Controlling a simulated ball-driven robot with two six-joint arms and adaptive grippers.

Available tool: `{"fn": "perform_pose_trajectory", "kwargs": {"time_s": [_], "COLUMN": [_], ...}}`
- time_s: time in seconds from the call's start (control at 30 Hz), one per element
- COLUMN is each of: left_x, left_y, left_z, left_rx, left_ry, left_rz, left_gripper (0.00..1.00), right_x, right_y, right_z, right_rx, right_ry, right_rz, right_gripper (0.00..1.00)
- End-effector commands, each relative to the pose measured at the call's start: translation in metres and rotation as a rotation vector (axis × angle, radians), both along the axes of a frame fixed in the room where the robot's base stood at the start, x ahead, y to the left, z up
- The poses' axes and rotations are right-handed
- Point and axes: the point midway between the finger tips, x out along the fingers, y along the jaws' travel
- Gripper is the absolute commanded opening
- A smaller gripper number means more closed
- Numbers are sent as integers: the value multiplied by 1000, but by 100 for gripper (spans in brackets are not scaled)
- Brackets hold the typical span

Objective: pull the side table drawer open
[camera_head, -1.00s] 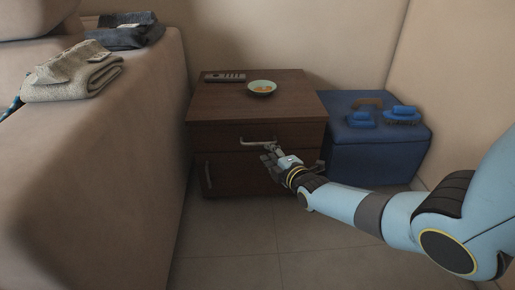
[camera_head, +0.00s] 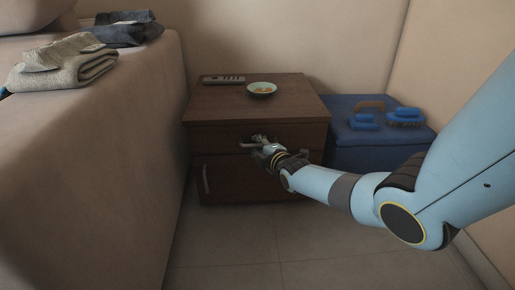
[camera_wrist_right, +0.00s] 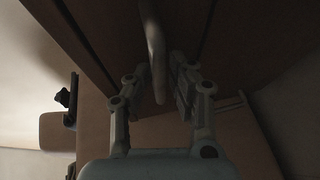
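The brown wooden side table (camera_head: 222,103) stands against the back wall. Its upper drawer (camera_head: 218,139) looks flush with the front. My right gripper (camera_head: 259,143) is at the drawer's handle and hides most of it in the head view. In the right wrist view, the metal handle bar (camera_wrist_right: 156,50) runs between the two fingers of the right gripper (camera_wrist_right: 159,75). The fingers are apart, one on each side, with a visible gap to the bar. My left gripper is in neither view.
A bowl (camera_head: 262,89) and a remote (camera_head: 223,79) lie on the table top. A lower door with a vertical handle (camera_head: 205,179) is below the drawer. A blue box (camera_head: 362,157) with blue brushes stands at the right. A beige couch (camera_head: 110,160) is at the left. The floor in front is clear.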

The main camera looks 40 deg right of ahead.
Motion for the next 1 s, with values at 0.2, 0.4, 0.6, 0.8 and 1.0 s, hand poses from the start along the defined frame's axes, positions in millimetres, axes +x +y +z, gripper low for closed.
{"fn": "perform_pose_trajectory", "kwargs": {"time_s": [0.2, 0.4, 0.6, 0.8, 1.0], "left_x": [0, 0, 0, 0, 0], "left_y": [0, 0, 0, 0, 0], "left_z": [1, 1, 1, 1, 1], "left_rx": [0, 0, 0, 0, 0], "left_ry": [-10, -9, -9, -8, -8], "left_rz": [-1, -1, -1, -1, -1], "left_gripper": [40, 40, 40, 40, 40], "right_x": [1, 1, 1, 1, 1], "right_y": [0, 0, 0, 0, 0], "right_z": [0, 0, 0, 0, 1], "right_rx": [0, 0, 0, 0, 1], "right_ry": [0, 0, 0, -1, -1], "right_rz": [0, 0, 0, 0, 0], "right_gripper": [21, 7, 0, 0, 0]}}
